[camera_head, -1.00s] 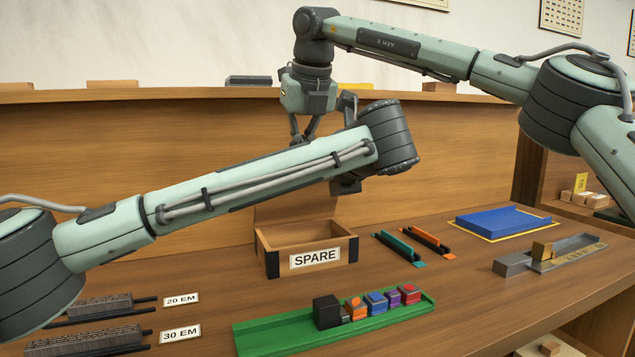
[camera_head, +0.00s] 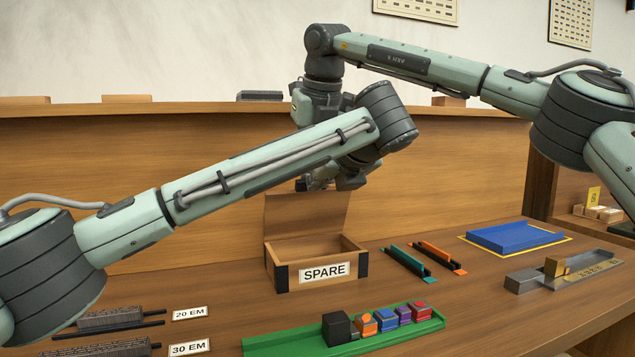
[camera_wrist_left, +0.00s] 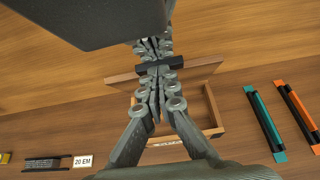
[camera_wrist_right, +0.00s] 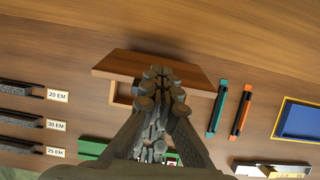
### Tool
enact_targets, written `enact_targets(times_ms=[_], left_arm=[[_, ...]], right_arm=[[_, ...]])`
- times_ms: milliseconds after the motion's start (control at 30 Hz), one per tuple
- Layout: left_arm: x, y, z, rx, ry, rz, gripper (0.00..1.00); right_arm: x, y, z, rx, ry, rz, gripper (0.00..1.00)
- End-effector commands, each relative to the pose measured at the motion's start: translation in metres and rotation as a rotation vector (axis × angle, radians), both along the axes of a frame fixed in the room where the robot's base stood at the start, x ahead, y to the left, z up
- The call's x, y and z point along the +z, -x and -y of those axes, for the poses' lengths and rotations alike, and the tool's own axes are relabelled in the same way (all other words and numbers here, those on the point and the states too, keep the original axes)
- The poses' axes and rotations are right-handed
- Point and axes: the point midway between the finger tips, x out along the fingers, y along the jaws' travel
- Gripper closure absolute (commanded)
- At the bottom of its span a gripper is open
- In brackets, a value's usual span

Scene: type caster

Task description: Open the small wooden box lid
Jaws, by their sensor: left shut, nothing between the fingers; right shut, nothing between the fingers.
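The small wooden box (camera_head: 357,263) with a "SPARE" label stands on the bench, its inside partly visible. Its lid (camera_head: 305,215) stands raised along the box's back edge. In the left wrist view the lid (camera_wrist_left: 122,80) and box wall (camera_wrist_left: 211,108) show behind the fingers; in the right wrist view the lid (camera_wrist_right: 115,65) spans beyond the fingertips. My left gripper (camera_wrist_left: 157,72) is shut and empty above the box. My right gripper (camera_wrist_right: 162,74) is shut and empty above the box too. In the head view my left arm partly hides both grippers, close together above the lid.
A green tray (camera_head: 280,342) with coloured blocks lies in front of the box. Teal (camera_head: 405,260) and orange (camera_head: 437,253) tools lie to its right, with a blue tray (camera_head: 515,237) beyond. Dark type racks (camera_head: 110,318) lie at left. My arms cross closely above the box.

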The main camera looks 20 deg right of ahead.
Motion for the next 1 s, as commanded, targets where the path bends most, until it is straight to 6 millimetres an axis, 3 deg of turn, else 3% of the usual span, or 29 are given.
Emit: enact_targets(times_ms=[67,533,833,1000], left_arm=[[0.000,-0.004,-0.003,0.005,0.002,0.002,1.00],[-0.001,-0.005,-0.004,0.010,0.002,0.003,1.00],[-0.001,-0.006,-0.005,0.012,0.001,0.002,1.00],[-0.001,-0.006,-0.006,0.013,0.000,0.002,1.00]], right_arm=[[-0.001,0.003,-0.002,0.005,0.001,-0.012,0.84],[-0.003,0.004,-0.002,0.005,0.001,-0.014,0.28],[-0.001,0.004,-0.002,0.005,0.001,-0.013,0.28],[0.018,0.011,-0.002,0.006,-0.001,-0.008,0.28]])
